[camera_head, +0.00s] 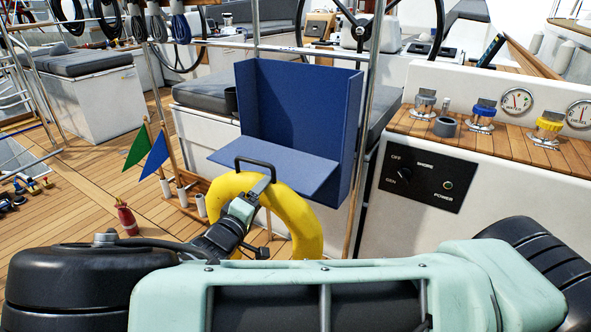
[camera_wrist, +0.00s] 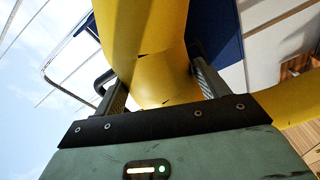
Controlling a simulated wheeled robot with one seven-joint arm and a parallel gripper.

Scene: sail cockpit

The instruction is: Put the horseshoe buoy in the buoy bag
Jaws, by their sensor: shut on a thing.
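The yellow horseshoe buoy (camera_head: 297,222) hangs in my gripper (camera_head: 266,182), its curved top held and its right leg pointing down. In the wrist view my gripper (camera_wrist: 158,88) has a finger on each side of the yellow buoy (camera_wrist: 143,40). The blue buoy bag (camera_head: 305,110) is mounted on the rail, its front flap (camera_head: 275,166) folded down and out, with a black handle (camera_head: 255,164) at its edge. The buoy is in front of and below the flap, outside the bag. Whether it touches the flap I cannot tell. My arm hides part of the buoy's left side.
A steel post (camera_head: 370,100) stands right of the bag. Green (camera_head: 138,147) and blue flags (camera_head: 154,156) stand in holders on the left. A power panel (camera_head: 428,180) and a wooden ledge with winches (camera_head: 480,128) are on the right. Open deck (camera_head: 90,210) lies left.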

